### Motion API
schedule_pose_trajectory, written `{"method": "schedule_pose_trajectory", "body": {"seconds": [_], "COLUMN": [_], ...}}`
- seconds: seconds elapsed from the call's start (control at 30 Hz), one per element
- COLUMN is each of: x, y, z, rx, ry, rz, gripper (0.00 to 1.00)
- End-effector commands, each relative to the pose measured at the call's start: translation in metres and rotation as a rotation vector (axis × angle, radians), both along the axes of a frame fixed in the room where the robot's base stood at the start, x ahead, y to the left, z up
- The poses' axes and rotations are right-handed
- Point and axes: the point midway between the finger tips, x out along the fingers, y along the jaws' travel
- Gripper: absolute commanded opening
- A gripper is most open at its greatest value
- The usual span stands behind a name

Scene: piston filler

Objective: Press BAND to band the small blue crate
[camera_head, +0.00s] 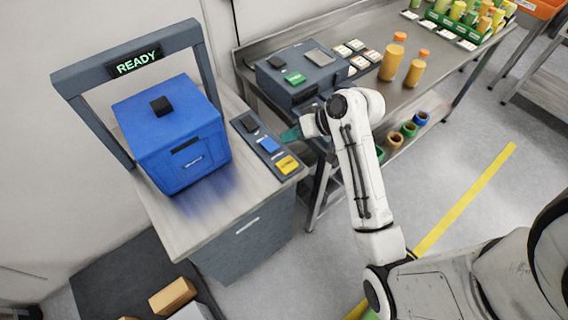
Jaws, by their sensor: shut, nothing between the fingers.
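The small blue crate (175,135) stands upright on a grey cabinet top, under a dark arch (90,125). The arch's display (135,62) reads READY in green. A small black block sits on top of the crate. Beside the crate is a button panel (262,158) with a dark button (249,124), a blue button (269,145) and a yellow button (287,164). Their labels are too small to read, so I cannot tell which is BAND. My gripper (290,134) is shut and empty, just right of the panel near the blue button. Contact with a button is not visible.
A steel bench (400,90) behind my arm holds a grey device (298,75) with a green button, label cards and orange-capped bottles (392,60). Small coloured pots (408,130) stand beneath it. Brown boxes (172,297) lie at lower left.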

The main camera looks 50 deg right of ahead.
Motion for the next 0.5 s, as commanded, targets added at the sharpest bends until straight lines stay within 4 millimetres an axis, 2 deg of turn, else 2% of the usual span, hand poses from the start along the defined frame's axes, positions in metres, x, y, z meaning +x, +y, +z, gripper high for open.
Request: {"method": "schedule_pose_trajectory", "body": {"seconds": [0.27, 0.5], "x": [0.0, 0.0], "y": [0.0, 0.0], "z": [-0.011, -0.036], "rx": [-0.001, -0.001], "ry": [0.0, 0.0], "rz": [0.001, 0.0], "gripper": [0.0, 0.0]}}
